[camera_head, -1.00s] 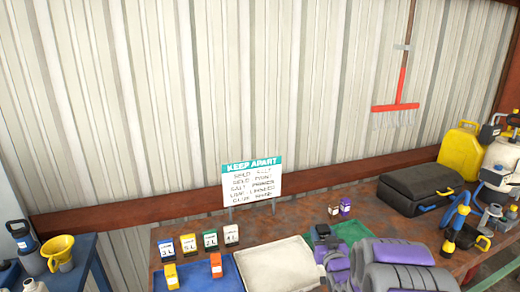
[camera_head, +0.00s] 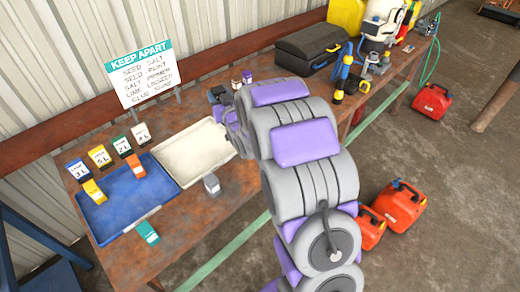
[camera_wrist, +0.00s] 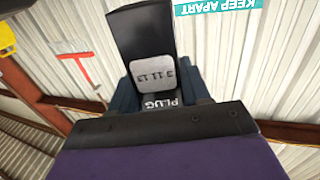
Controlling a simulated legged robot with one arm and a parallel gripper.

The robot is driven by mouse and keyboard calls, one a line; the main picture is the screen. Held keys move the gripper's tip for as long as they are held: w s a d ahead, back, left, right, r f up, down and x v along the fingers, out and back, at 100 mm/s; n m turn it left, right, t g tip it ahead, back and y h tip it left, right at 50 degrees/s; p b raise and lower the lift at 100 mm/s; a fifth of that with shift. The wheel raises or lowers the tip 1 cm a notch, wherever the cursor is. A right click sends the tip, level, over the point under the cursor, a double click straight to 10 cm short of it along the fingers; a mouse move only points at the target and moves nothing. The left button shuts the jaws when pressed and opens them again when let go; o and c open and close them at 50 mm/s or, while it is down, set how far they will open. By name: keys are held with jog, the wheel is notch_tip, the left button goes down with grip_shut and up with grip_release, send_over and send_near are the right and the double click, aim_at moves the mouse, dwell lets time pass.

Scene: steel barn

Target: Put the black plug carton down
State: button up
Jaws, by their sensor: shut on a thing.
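The black plug carton (camera_wrist: 140,32) stands out from my gripper (camera_wrist: 160,98) in the wrist view. It has a pale label with "3 11 13" and the word PLUG near the jaws, printed upside down in this view. My gripper is shut on its lower end, with a dark blue finger on each side. In the head view my gripper (camera_head: 218,97) is a small dark shape beyond my arm, near the back of the bench; the carton cannot be told apart there.
The rusty bench (camera_head: 190,225) carries a blue tray (camera_head: 125,198) with yellow and orange cartons, a cream tray (camera_head: 190,155), a grey carton (camera_head: 211,185) and a teal carton (camera_head: 147,232). Small cartons (camera_head: 242,79) stand behind my gripper. A black case (camera_head: 312,48) is farther right. My arm hides the middle.

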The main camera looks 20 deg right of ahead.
jog(key=s+d+f+n+y, duration=0.1)
jog(key=s+d+f, duration=0.2)
jog(key=f, duration=0.4)
jog(key=s+d+f+y, duration=0.1)
jog(key=s+d+f, duration=0.25)
jog(key=f, duration=0.25)
jog(key=s+f+n+y, duration=0.1)
jog(key=s+f, duration=0.6)
jog(key=s, duration=0.4)
jog(key=shift+s+a+f+g+y, duration=0.15)
jog(key=shift+s+f+g+y, duration=0.05)
jog(key=shift+s+g+y, duration=0.1)
jog(key=w+d+f+b, duration=0.1)
jog(key=w+d, duration=0.2)
jog(key=w, duration=0.1)
jog(key=w+d+f+b, duration=0.1)
jog(key=w+d, duration=0.1)
jog(key=w, duration=0.3)
jog(key=w+d+f+b, duration=0.1)
jog(key=w+d+f, duration=0.1)
jog(key=w+d, duration=0.1)
jog(key=shift+w+d+f, duration=0.1)
jog(key=shift+w+d, duration=0.2)
jog(key=shift+w, duration=0.55)
jog(key=shift+f, duration=0.25)
